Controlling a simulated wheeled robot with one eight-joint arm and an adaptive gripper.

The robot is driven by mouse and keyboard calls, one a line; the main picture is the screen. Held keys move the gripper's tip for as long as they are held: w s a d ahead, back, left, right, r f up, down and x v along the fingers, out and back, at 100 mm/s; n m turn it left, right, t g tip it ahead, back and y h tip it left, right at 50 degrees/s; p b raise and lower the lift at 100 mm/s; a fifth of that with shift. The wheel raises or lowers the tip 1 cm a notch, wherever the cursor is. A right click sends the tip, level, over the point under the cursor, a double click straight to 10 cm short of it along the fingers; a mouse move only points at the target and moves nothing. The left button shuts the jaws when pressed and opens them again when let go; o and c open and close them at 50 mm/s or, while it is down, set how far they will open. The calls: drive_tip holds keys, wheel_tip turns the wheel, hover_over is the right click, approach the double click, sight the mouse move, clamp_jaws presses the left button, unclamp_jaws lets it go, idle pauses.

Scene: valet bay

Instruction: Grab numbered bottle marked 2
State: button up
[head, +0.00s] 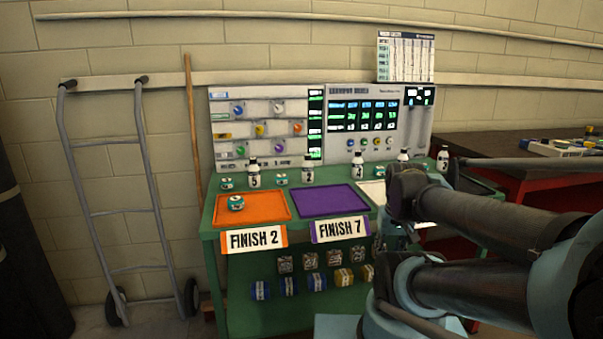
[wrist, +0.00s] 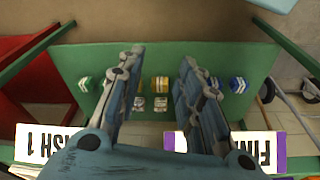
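The bottle that appears to be marked 2 (head: 308,171) is a small white bottle with a dark cap. It stands upright at the back of the green workbench in the head view, behind the purple tray. Similar numbered bottles stand in the same row, one to its left (head: 253,174) and others to its right, including one (head: 358,166). My gripper (wrist: 160,58) is open in the wrist view, its two blue-grey fingers apart with nothing held. Beyond them is the bench's lower shelf. The bottle marked 2 does not show in the wrist view.
An orange tray (head: 270,211) holding a can (head: 236,203) and an empty purple tray (head: 349,203) lie in front of the bottles. A control panel (head: 362,125) rises behind. A hand truck (head: 73,165) stands left.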

drive_tip(key=o, duration=0.5)
drive_tip(key=shift+s+r, duration=0.2)
drive_tip(key=shift+o, duration=0.8)
drive_tip(key=w+a+r+n, duration=0.2)
drive_tip(key=w+a+r, duration=0.1)
drive_tip(key=w+r, duration=0.5)
drive_tip(key=shift+a+r+y, duration=0.3)
drive_tip(key=shift+r+y, duration=0.1)
drive_tip(key=shift+r, duration=0.2)
wheel_tip(320, 180, up, 16)
drive_tip(key=n+t+y, duration=0.1)
drive_tip(key=n+y, duration=0.1)
drive_tip(key=n, duration=0.5)
hover_over(305, 165)
drive_tip(key=s+d, duration=0.2)
drive_tip(key=d, duration=0.2)
drive_tip(key=x, duration=1.6)
drive_tip(key=shift+w+a, duration=0.15)
drive_tip(key=shift+w, duration=0.2)
